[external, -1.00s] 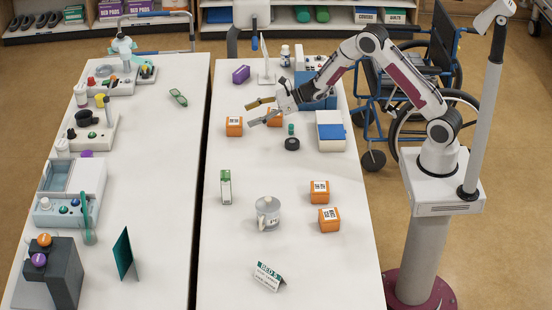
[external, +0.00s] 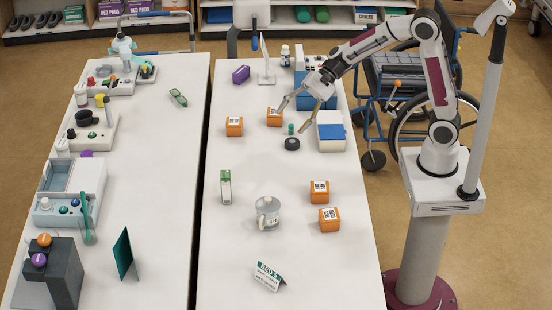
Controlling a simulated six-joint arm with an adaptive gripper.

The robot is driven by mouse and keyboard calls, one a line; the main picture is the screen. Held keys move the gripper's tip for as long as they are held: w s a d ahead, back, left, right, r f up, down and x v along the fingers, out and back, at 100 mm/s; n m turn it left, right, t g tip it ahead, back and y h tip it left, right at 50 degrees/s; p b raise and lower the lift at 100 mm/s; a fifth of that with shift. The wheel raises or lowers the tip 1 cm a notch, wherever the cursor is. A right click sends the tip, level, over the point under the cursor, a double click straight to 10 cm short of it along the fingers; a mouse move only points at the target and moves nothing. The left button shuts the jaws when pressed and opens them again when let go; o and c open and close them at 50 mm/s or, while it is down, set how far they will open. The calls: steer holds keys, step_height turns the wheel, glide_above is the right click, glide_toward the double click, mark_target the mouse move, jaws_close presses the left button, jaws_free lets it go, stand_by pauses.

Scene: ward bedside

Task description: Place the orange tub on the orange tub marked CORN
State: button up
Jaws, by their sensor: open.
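Several orange tubs with white labels stand on the right-hand table. Two are farther back: a left one (external: 234,126) and a right one (external: 274,117). Two are at the right nearer the front: one tub (external: 319,187) stands just behind another tub (external: 329,219). The label print is too small to read, so I cannot tell which is marked CORN. My gripper (external: 291,121) is open and empty, pointing down-left just right of the back right tub. One fingertip is close to that tub; I cannot tell whether it touches.
A dark round object (external: 292,144) with a green-topped one behind it lies near my fingertips. A blue and white box (external: 331,139) stands to their right. A lidded grey mug (external: 268,213), a green and white carton (external: 225,187) and a sign (external: 269,276) stand nearer the front.

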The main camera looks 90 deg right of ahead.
steer(key=s+a+r+n+g+h, duration=0.1)
steer(key=s+a+n+g, duration=0.15)
steer(key=s+n, duration=0.45)
steer(key=s+a+r+n+g+h, duration=0.1)
steer(key=s+a+n, duration=0.25)
steer(key=s, duration=0.85)
steer(key=s+d+n+h, duration=0.5)
steer(key=s+d+n, duration=0.2)
steer(key=s, duration=0.5)
steer(key=shift+s+f, duration=0.4)
steer(key=shift+o, duration=0.6)
